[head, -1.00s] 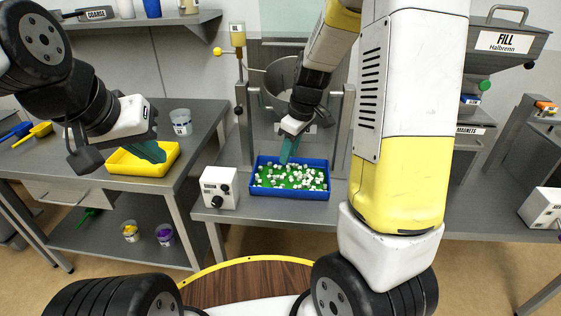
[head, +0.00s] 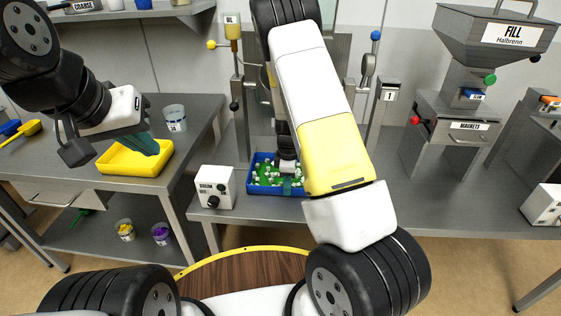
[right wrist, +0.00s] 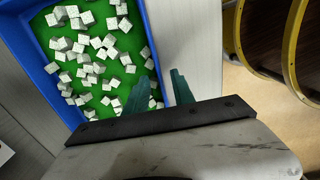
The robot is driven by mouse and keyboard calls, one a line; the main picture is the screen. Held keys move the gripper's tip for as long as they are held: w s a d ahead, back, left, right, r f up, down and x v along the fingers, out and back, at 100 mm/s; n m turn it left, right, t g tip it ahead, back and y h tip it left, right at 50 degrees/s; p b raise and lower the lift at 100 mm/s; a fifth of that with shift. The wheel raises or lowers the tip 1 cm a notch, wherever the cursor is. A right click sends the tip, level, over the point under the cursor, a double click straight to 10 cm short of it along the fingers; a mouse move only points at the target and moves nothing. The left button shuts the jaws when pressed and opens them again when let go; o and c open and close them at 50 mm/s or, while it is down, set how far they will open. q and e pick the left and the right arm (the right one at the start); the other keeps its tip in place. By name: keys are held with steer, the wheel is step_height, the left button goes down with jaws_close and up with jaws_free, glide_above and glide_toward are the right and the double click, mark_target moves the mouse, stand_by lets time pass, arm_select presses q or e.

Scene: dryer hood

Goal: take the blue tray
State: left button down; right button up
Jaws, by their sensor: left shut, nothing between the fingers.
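The blue tray (head: 258,188) stands on the grey bench. Many small white cubes lie on its green floor. It also shows in the right wrist view (right wrist: 40,68), at the left. My right gripper (head: 292,186) is low at the tray's near side, partly hidden by my arm in the head view. In the right wrist view my right gripper (right wrist: 161,92) is open, with one teal finger over the inside of the tray and the other outside its wall. I cannot tell whether they touch it. My left gripper (head: 150,146) is shut and empty above the yellow tray.
A yellow tray (head: 115,160) and a clear cup (head: 175,118) are on the left table. A white control box (head: 214,187) stands just left of the blue tray. A metal frame rises behind it.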

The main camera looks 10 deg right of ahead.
steer(key=shift+f, duration=0.85)
steer(key=shift+c, duration=0.4)
jaws_close()
steer(key=shift+w+r, duration=0.1)
